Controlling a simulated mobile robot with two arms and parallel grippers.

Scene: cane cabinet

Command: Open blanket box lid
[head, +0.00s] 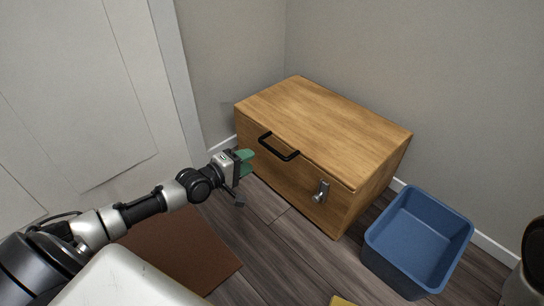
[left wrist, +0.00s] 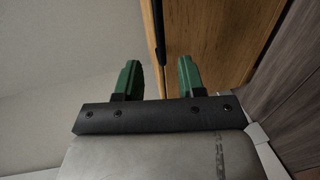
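The wooden blanket box (head: 290,185) stands in the corner of the room, and its lid (head: 325,125) is closed. A black bar handle (head: 278,147) is on the lid's front edge, and a metal latch (head: 321,191) is on the front face to the right. My left gripper (head: 247,162) is just left of the handle, near the box's front. In the left wrist view the green fingers (left wrist: 158,78) are spread apart with nothing between them. The handle (left wrist: 158,32) shows there beyond the fingertips, with the box front (left wrist: 215,40) to the right. My right gripper is not in view.
A blue open bin (head: 418,240) stands on the floor right of the box. A brown mat (head: 180,250) lies on the floor in front, and a white door (head: 80,90) is at the left. Walls are close behind the box. A yellow thing shows at the bottom edge.

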